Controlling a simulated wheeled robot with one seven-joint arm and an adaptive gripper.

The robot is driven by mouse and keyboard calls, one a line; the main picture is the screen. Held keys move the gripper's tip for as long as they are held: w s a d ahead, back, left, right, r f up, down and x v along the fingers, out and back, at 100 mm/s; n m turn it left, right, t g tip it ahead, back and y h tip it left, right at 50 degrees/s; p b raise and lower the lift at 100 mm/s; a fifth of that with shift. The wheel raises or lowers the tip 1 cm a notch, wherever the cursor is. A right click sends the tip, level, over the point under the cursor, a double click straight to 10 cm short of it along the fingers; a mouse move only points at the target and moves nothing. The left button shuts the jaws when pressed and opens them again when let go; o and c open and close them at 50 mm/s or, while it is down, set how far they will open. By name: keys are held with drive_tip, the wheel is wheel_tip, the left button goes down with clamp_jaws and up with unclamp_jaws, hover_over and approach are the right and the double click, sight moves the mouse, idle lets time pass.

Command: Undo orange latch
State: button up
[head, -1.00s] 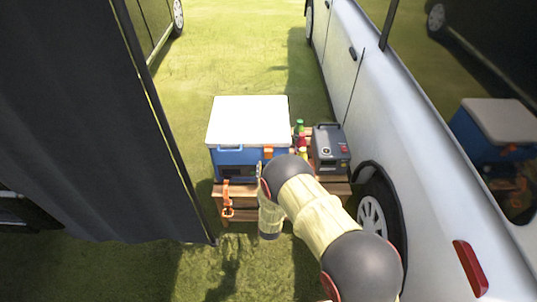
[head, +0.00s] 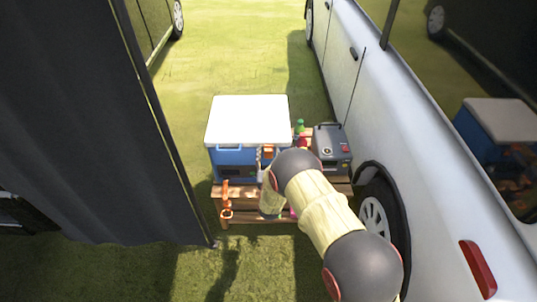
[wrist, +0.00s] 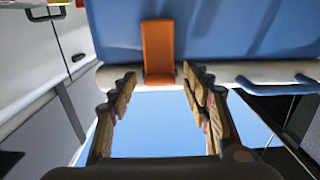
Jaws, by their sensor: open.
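The orange latch (wrist: 158,48) is on the front of the blue cooler (wrist: 230,30), upright against its wall beside the pale rim. In the head view the latch (head: 268,149) is partly hidden by my gripper. The cooler (head: 230,163) has a closed white lid (head: 248,118). My gripper (wrist: 158,82) is open and empty. Its two fingers stand on either side of the latch's near end, close in front of it. In the head view my gripper (head: 266,162) is at the cooler's front; contact cannot be told.
The cooler stands on a wooden table (head: 245,190). A dark grey power unit (head: 331,148) and bottles (head: 301,130) stand to its right. A white car (head: 400,130) is close on the right, a dark curtain (head: 90,120) on the left.

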drive_tip(key=shift+c, duration=0.9)
clamp_jaws()
